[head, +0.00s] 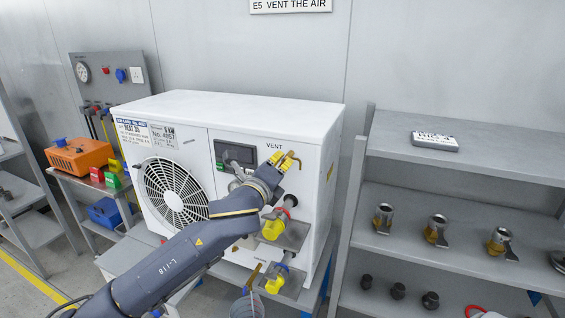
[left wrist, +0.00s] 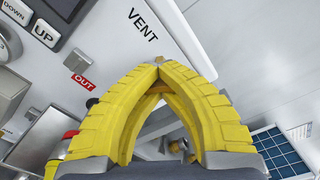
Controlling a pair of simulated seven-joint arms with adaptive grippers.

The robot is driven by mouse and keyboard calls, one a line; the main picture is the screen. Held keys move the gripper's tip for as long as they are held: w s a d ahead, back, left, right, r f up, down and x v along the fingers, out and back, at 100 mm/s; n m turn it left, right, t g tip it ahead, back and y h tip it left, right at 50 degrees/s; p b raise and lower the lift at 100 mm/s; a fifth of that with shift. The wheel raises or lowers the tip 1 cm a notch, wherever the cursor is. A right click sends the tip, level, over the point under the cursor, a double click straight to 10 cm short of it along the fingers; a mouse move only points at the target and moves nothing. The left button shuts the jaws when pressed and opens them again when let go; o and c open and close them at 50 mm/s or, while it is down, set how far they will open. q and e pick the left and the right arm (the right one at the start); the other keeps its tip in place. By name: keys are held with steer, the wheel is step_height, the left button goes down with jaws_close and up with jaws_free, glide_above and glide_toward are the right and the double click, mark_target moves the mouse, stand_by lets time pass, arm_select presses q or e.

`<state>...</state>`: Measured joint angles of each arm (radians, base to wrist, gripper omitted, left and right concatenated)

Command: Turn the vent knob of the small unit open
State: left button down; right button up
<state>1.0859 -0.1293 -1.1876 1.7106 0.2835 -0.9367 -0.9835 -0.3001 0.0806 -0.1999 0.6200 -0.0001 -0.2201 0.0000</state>
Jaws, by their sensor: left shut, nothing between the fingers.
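The small unit (head: 270,115) is a white box with a round fan grille (head: 174,190), a dark control panel (head: 236,154) and the printed word VENT. My left gripper (head: 284,161) is in front of its right part, just below that word. In the left wrist view the yellow fingers (left wrist: 160,63) meet at their tips, shut and empty, close to the white panel (left wrist: 190,30). The vent knob cannot be made out clearly; my fingers and wrist cover that area. My right gripper is not in view.
Yellow-handled fittings (head: 273,229) stick out below my wrist. A red OUT label (left wrist: 82,81) sits left of the fingers. A grey shelf (head: 470,160) with metal fittings stands right. An orange box (head: 80,156) is on a side table at left.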

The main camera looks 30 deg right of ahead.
arm_select(q)
steer(key=n, duration=0.4)
steer(key=shift+w+n, duration=0.1)
steer(key=shift+n, duration=0.3)
steer(key=c, duration=2.1)
jaws_free()
steer(key=shift+c, duration=0.2)
steer(key=o, duration=1.2)
steer(key=shift+a, duration=0.1)
steer(key=v, duration=1.2)
steer(key=shift+n, duration=0.3)
